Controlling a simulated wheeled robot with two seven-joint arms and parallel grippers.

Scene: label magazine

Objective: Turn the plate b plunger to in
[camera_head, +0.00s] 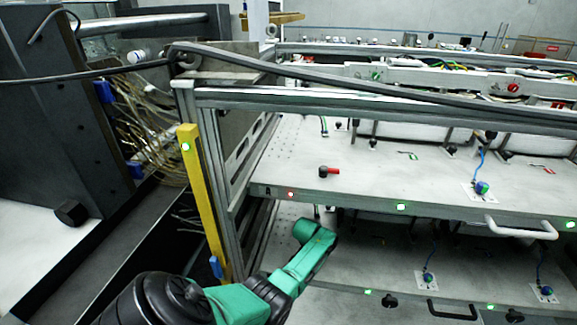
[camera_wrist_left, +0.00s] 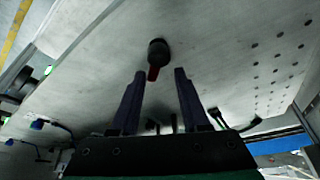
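In the left wrist view, a plunger with a round black knob and a short red lever (camera_wrist_left: 157,55) stands on a pale grey plate (camera_wrist_left: 215,45). My left gripper (camera_wrist_left: 160,74) is open, its two dark fingers apart on either side of the red lever, with the knob just past the tips. Contact cannot be told. In the head view, a black knob with a red lever pointing right (camera_head: 325,171) sits on the upper plate (camera_head: 365,150). My green left arm reaches over the lower plate (camera_head: 385,255); its fingers are hidden there. Which plunger the wrist view shows is unclear.
A yellow post (camera_head: 203,200) and metal frame stand left of the plates. The upper plate's front edge has a white handle (camera_head: 520,230) and green lights. The lower edge has a black handle (camera_head: 452,311). A thick grey cable (camera_head: 400,95) crosses above.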

